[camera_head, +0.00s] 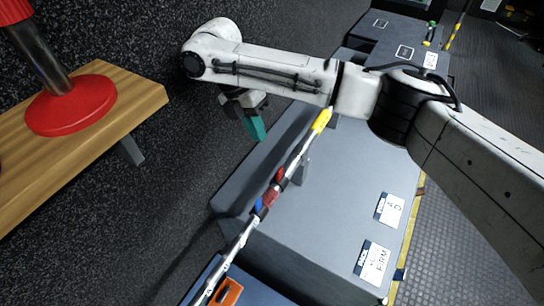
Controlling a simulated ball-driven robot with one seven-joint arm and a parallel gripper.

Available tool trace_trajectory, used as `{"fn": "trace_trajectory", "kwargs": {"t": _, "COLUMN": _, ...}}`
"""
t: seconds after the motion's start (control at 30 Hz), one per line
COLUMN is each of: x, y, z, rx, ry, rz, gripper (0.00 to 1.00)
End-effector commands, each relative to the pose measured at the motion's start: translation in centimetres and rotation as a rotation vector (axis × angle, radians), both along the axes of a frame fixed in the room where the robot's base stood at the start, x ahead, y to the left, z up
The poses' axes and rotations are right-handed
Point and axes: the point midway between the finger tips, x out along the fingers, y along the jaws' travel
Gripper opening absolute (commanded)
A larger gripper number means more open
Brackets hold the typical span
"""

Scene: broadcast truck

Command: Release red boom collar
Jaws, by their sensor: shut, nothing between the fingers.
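The boom pole (301,151) lies slanted over the grey cases, with a yellow section at its upper end. The red collar (271,196) sits around the pole near the middle, with a blue band (260,206) just below it and a second red part (280,174) just above it. My gripper (258,130) has teal fingertips pointing down. It is shut and empty, left of the pole's yellow end and apart from the collar. Whether the collar is locked or loose is too small to tell.
A grey case (340,190) with white labels fills the middle. An orange handle (229,292) shows at the bottom. A wooden bench (110,125) with a red-based stand (72,104) is at the left. Dark carpet between bench and cases is clear.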

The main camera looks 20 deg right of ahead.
Motion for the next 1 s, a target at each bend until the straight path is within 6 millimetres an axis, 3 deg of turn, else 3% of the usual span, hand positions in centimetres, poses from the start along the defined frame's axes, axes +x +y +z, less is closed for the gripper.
{"fn": "trace_trajectory", "kwargs": {"t": 0.37, "x": -0.2, "y": -0.1, "z": -0.6, "rx": 0.001, "ry": 0.0, "rz": 0.0, "gripper": 0.0}}
{"fn": "trace_trajectory", "kwargs": {"t": 1.0, "x": -2.9, "y": -1.9, "z": -8.7, "rx": 0.001, "ry": -0.002, "rz": -0.002, "gripper": 0.0}}
